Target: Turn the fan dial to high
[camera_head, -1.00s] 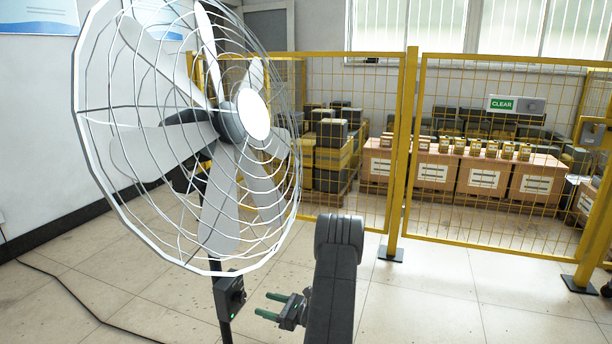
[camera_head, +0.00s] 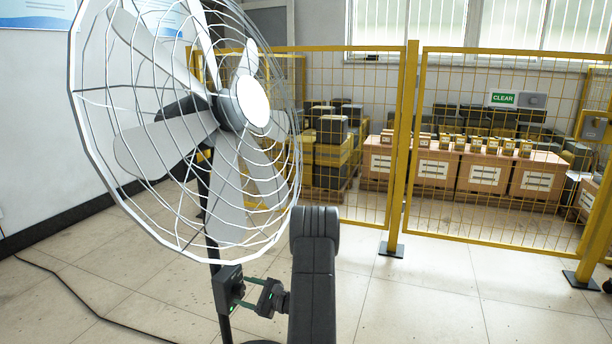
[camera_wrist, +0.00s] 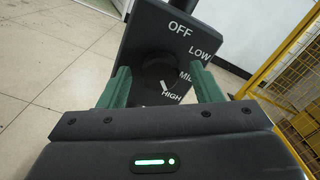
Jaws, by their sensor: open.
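The fan's black control box (camera_head: 227,290) is on the stand below the fan (camera_head: 236,108) in the head view. In the wrist view its panel (camera_wrist: 150,30) reads OFF, LOW, MID and HIGH. The dark round dial (camera_wrist: 152,72) is left of these labels. A white mark shows at its lower right near HIGH; its exact setting is hard to tell. My gripper (camera_wrist: 161,85) is open, with one green finger on each side of the dial; contact cannot be told. In the head view my gripper (camera_head: 243,294) is at the box's right side.
A yellow mesh fence (camera_head: 398,160) stands behind, with boxes (camera_head: 487,172) beyond it. A black cable (camera_head: 75,298) runs along the floor at the left.

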